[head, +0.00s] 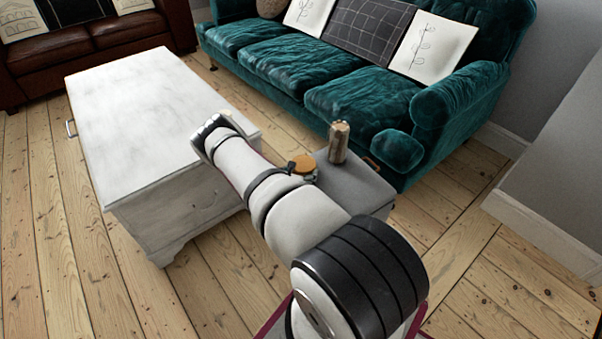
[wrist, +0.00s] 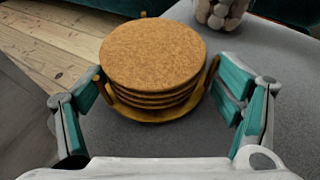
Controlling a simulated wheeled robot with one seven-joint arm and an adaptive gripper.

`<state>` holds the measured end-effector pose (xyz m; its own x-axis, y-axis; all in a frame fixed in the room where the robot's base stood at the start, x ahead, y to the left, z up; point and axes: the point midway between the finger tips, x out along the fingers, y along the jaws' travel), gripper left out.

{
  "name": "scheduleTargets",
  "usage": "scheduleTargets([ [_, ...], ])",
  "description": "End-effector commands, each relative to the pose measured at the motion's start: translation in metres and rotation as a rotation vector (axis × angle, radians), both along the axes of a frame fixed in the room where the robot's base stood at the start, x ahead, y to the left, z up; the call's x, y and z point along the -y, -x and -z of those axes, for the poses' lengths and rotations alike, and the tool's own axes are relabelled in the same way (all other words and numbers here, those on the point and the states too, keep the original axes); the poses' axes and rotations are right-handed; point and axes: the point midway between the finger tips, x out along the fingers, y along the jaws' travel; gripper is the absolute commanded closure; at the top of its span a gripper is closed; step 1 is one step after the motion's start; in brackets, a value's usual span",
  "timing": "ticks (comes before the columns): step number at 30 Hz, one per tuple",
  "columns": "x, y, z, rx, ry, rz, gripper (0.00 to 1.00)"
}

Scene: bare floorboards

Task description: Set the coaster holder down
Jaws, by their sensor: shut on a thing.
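The coaster holder (wrist: 152,115) is a round wooden base with short upright posts, and it carries a stack of round cork coasters (wrist: 152,52). My gripper (wrist: 157,86) is shut on it, with one teal-padded finger on each side. The holder looks level over the grey tabletop (wrist: 250,55); I cannot tell whether its base touches. In the head view the coaster holder (head: 302,163) shows at the left edge of the small grey table (head: 358,183), partly hidden by my arm.
A teal sofa (head: 300,75) is behind. A white chest (head: 140,110) stands to the left.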

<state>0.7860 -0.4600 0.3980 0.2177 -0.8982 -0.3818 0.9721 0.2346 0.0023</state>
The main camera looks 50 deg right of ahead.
Motion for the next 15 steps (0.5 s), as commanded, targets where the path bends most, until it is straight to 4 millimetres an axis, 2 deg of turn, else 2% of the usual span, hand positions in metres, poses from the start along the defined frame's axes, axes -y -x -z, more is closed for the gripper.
scheduleTargets([
  [7,0.0003,-0.0002,0.0032,0.000,0.001,0.000,0.77],
  [8,0.0000,0.0001,0.0034,0.000,0.000,0.000,0.11],
  [9,0.0000,0.0001,0.0029,0.000,0.000,0.000,0.02],
  [10,0.0000,0.0002,0.0029,0.000,0.000,0.000,0.00],
  [15,-0.0001,0.0002,0.0029,0.000,0.000,0.000,0.00],
])
